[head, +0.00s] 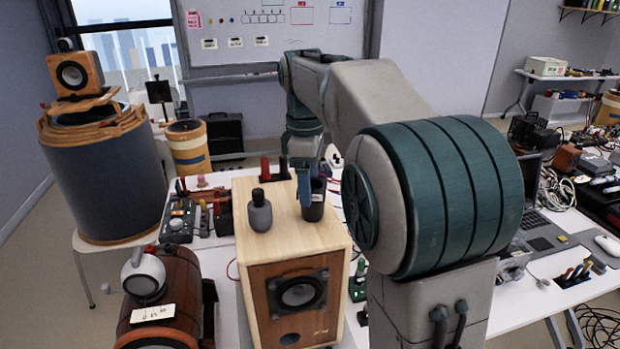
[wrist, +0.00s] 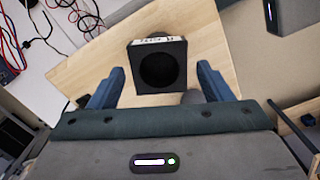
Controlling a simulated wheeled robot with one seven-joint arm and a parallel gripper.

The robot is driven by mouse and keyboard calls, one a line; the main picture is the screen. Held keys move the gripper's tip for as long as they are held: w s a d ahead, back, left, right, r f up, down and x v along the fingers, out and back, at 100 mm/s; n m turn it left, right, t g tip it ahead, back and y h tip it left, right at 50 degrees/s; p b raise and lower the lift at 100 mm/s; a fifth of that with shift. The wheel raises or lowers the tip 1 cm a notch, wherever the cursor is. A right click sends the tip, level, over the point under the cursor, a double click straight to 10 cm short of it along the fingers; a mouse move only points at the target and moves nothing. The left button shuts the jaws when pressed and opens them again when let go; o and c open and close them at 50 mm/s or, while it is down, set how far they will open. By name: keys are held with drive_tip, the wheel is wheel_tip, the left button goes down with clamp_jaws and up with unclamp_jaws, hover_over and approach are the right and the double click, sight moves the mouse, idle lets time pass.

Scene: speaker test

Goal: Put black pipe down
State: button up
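The black pipe (head: 315,208) stands on the wooden top of a speaker box, near its right side. In the wrist view the pipe (wrist: 181,66) shows a squarish dark outline, a round opening facing the camera and a white label on one edge. My gripper (head: 306,188) is directly above the pipe in the head view, fingers pointing down and partly covering it. In the wrist view the two blue fingers of my gripper (wrist: 160,68) are spread on either side of the pipe, with a visible gap at each side. Whether the fingertips reach below its rim is unclear.
The speaker box (head: 285,240) stands on a white table. A dark grey bottle (head: 260,211) is on its top, left of the pipe. A brown barrel-like device (head: 165,290) and a control box (head: 177,220) are at the left. Free wood lies in front of the pipe.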

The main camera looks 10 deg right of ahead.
drive_tip(key=shift+r, duration=0.1)
wheel_tip(320, 180, up, 12)
drive_tip(key=p, duration=0.1)
drive_tip(key=shift+a, duration=0.2)
idle(0.3)
drive_tip(key=shift+w, duration=0.1)
drive_tip(key=s+d+f+m+t, duration=0.1)
drive_tip(key=s+f+m+t, duration=0.2)
drive_tip(key=s+f+m, duration=1)
drive_tip(key=s+f, duration=0.8)
drive_tip(key=f, duration=0.2)
drive_tip(key=shift+s+t+y, duration=0.3)
drive_tip(key=shift+s, duration=0.1)
